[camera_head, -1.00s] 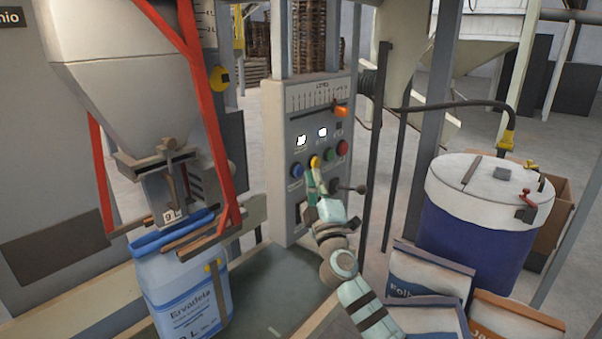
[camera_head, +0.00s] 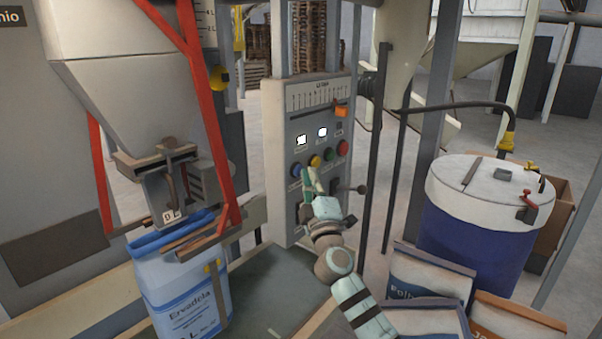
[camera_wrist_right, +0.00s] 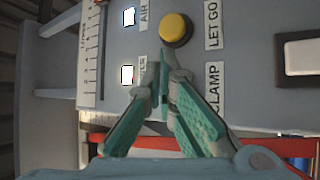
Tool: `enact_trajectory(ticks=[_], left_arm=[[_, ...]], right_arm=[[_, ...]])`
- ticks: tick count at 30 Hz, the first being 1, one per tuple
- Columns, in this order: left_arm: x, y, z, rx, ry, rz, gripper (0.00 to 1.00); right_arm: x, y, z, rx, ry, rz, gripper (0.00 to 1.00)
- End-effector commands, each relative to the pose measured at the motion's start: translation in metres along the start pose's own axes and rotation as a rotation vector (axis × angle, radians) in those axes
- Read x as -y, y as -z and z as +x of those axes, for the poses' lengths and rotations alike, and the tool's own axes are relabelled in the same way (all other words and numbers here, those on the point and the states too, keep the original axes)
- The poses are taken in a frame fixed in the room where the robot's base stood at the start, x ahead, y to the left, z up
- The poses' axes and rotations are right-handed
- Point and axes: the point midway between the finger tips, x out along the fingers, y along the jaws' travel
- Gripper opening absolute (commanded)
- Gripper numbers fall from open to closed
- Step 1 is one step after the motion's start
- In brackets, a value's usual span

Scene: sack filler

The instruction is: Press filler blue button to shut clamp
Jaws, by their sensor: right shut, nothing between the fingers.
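The blue button (camera_head: 296,170) is at the left end of a row of coloured buttons on the grey control panel (camera_head: 280,215). My right gripper (camera_head: 308,174) is shut and empty, its fingertips just right of the blue button in the head view; I cannot tell whether they touch the panel. In the right wrist view the shut fingers (camera_wrist_right: 163,66) are beside the yellow button (camera_wrist_right: 175,29) and the CLAMP label (camera_wrist_right: 214,88). The blue button does not show there. A blue and white sack (camera_head: 180,290) hangs under the filler spout at the clamp bars (camera_head: 205,242). My left gripper is out of view.
Green (camera_head: 329,154) and red (camera_head: 343,148) buttons sit right of the yellow one. A dark lever knob (camera_head: 361,189) sticks out low on the panel's right. A blue drum (camera_head: 470,240) and filled bags (camera_head: 430,272) stand at the right.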

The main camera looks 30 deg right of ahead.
Motion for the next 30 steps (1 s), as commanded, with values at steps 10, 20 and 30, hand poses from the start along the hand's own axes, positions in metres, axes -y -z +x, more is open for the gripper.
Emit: enact_trajectory(ticks=[10, 20, 30], left_arm=[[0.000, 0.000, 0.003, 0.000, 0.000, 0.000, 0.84], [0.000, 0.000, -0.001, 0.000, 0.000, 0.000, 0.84], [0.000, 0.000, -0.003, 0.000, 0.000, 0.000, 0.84]], right_arm=[[0.003, 0.002, 0.003, 0.000, 0.001, 0.000, 0.00], [-0.003, -0.003, -0.004, 0.001, 0.000, -0.003, 0.00], [-0.008, -0.007, -0.011, 0.000, 0.000, 0.000, 0.00]])
